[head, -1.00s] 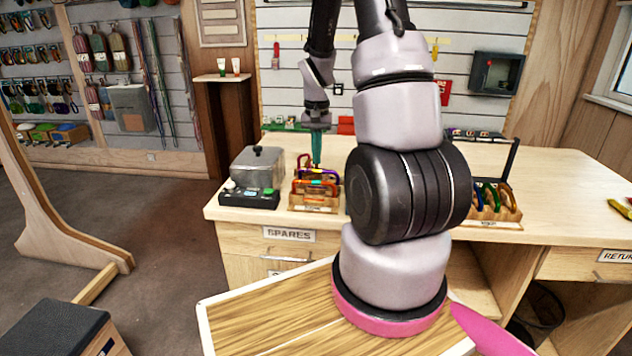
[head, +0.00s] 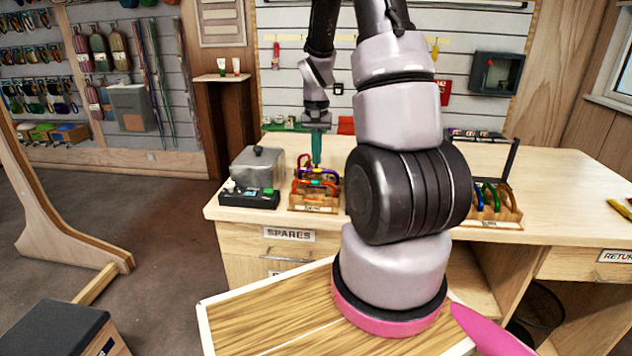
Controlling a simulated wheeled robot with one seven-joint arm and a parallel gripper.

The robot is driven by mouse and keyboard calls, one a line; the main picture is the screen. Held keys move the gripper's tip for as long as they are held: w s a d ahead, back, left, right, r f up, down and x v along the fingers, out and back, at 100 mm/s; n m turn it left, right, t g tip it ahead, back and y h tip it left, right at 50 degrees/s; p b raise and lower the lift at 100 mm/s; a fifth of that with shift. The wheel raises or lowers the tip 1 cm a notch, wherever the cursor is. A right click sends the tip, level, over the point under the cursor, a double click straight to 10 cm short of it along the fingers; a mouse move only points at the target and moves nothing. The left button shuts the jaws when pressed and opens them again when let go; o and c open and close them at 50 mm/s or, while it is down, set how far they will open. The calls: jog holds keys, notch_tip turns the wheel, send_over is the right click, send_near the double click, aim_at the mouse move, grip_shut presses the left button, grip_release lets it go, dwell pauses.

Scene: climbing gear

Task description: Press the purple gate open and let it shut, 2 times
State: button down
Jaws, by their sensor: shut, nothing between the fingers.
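The purple carabiner (head: 329,173) stands in a wooden rack (head: 313,208) on the bench, behind an orange one (head: 318,184) and beside a red one (head: 304,160). My gripper (head: 316,163) points straight down with its green fingers shut and empty. Its tips are at the top of the purple carabiner. I cannot tell at this size whether they touch the purple gate or whether the gate is open.
A grey box with a black control unit (head: 248,196) stands left of the rack. A second rack (head: 494,214) with green and blue carabiners stands to the right, partly behind my arm.

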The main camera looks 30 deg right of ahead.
jog(key=shift+f, duration=0.45)
jog(key=shift+f, duration=0.9)
jog(key=shift+r, duration=3.55)
